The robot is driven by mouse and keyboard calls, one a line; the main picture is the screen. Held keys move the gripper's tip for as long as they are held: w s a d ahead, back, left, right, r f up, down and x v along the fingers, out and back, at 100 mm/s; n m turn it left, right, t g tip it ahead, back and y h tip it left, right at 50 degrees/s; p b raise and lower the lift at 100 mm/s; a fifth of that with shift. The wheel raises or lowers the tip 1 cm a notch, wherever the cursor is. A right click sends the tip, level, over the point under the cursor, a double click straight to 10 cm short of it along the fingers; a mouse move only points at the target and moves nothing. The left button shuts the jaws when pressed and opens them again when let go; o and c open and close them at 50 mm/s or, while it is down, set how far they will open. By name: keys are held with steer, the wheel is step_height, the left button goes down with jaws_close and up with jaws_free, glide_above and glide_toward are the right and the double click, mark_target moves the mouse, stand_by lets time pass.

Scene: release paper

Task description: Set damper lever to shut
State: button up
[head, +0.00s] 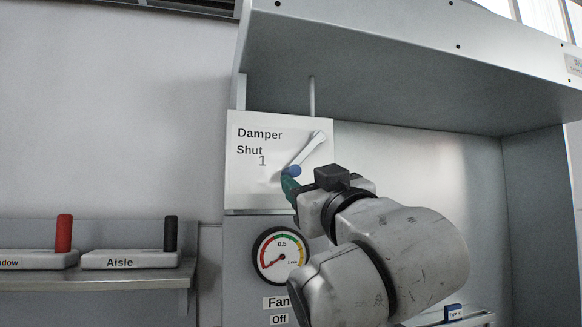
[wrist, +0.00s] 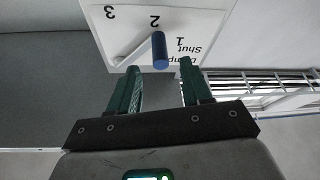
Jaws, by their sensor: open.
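The damper panel (head: 245,185) is a white plate reading "Damper", "Shut" and "1" in the head view. In the wrist view the panel (wrist: 192,22) is upside down and shows 1, 2 and 3. Its pale lever (head: 309,149) slants from upper right to lower left in the head view, ending in a blue handle (head: 293,170). In the wrist view the handle (wrist: 160,50) is near the 2. My gripper (head: 288,181) is open, its green fingertips close to the handle. In the wrist view the handle lies between my gripper's (wrist: 159,65) fingertips; contact is unclear.
A round gauge (head: 281,256) and a fan label (head: 276,303) sit below the panel, partly behind my arm. A shelf at left holds an "Aisle" block (head: 130,260) with a black handle and another block with a red handle (head: 64,233). A grey hood (head: 400,70) overhangs above.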

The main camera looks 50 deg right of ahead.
mark_target(292, 172)
steer(key=p+x, duration=0.1)
steer(key=x, duration=0.5)
steer(key=shift+w+d+r, duration=0.1)
steer(key=shift+w+d, duration=0.05)
steer(key=shift+w, duration=0.1)
steer(key=shift+c, duration=0.4)
jaws_close()
